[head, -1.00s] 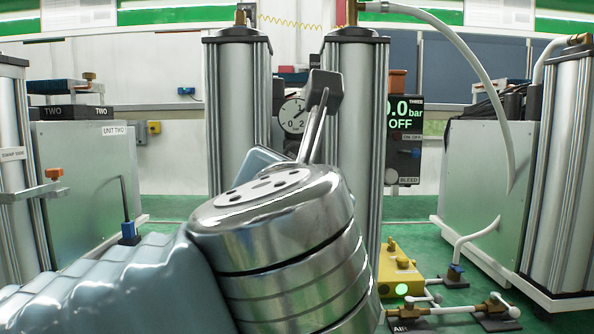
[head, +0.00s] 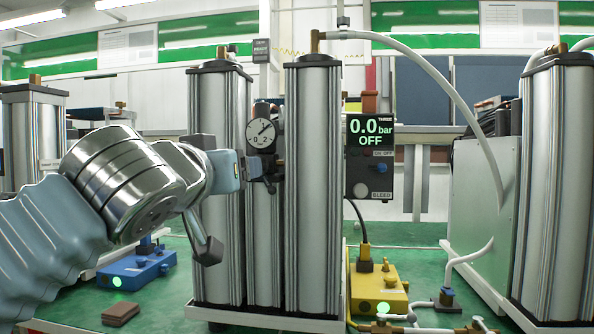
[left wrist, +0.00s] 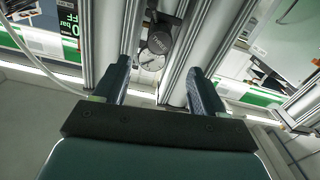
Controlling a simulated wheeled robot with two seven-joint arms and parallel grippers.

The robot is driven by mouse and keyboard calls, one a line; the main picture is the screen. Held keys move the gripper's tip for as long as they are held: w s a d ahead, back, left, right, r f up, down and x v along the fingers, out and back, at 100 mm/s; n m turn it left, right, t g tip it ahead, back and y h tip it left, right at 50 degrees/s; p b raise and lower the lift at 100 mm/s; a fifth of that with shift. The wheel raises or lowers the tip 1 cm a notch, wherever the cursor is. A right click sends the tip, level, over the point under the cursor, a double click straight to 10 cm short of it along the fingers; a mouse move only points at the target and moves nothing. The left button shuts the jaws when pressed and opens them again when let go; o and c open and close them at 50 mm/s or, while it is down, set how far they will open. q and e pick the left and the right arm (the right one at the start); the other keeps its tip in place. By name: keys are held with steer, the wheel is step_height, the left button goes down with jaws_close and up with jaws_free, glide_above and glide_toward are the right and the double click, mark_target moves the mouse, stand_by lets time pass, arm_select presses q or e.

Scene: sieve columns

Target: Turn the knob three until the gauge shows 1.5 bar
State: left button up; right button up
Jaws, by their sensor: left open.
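The round white gauge (head: 260,133) sits between two silver columns, its needle slanting to the upper right; its exact value is hard to read. Unit three's display box (head: 370,150) shows 0.0 bar and OFF. A dark round knob (left wrist: 160,42) shows beside the gauge dial (left wrist: 152,61) in the left wrist view, which is turned upside down. In the head view it lies below the gauge, partly hidden by my gripper. My left gripper (head: 242,170) points at this spot. Its two fingers (left wrist: 162,88) are open with nothing held, apart from the knob. My right gripper is out of view.
Silver columns (head: 313,190) stand close on both sides of the knob. A yellow box (head: 377,290) with a green light and a blue box (head: 130,270) stand on the green bench. A grey hose (head: 430,65) arches to the right. A brown block (head: 121,313) lies at front left.

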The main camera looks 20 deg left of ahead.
arm_select(q)
steer(key=shift+n, duration=0.8)
steer(key=p+x, duration=0.3)
steer(key=x, duration=0.9)
steer(key=shift+w, duration=0.35)
steer(key=shift+w+a+p, duration=0.2)
steer(key=shift+w+p, duration=0.1)
steer(key=shift+w, duration=0.2)
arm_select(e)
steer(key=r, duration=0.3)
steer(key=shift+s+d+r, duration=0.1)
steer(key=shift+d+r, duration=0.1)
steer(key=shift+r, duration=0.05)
arm_select(q)
steer(key=shift+c, duration=0.2)
steer(key=c, duration=1)
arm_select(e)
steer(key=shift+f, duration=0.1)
